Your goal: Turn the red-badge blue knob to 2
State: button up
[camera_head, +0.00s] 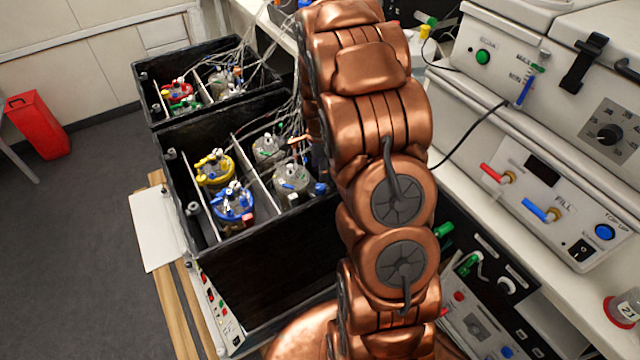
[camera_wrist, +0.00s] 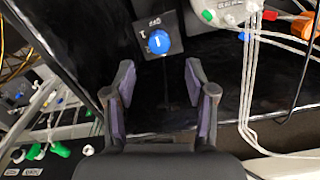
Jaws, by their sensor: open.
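A round blue knob (camera_wrist: 158,42) with a short white pointer line sits on a small dark plate (camera_wrist: 173,24) in the wrist view. The pointer looks roughly upright in the picture, towards small white marks; the marks are too small to read surely. No red badge can be made out beside it. My gripper (camera_wrist: 158,70) is open, with its two purple-padded fingers spread to the left and right below the knob, apart from it and empty. In the head view my copper arm crosses the middle; the gripper and this knob cannot be made out there.
White tubes (camera_wrist: 262,75) hang to the right of the fingers. A rack with green fittings (camera_wrist: 60,150) is at lower left. In the head view, black boxes (camera_head: 240,270) with vessels stand left of my arm, and a bench with control units (camera_head: 540,190) stands right.

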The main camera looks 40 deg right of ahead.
aim_at(320, 187)
jog(key=shift+f+p, duration=1.2)
jog(key=shift+f, duration=2.45)
grip_shut()
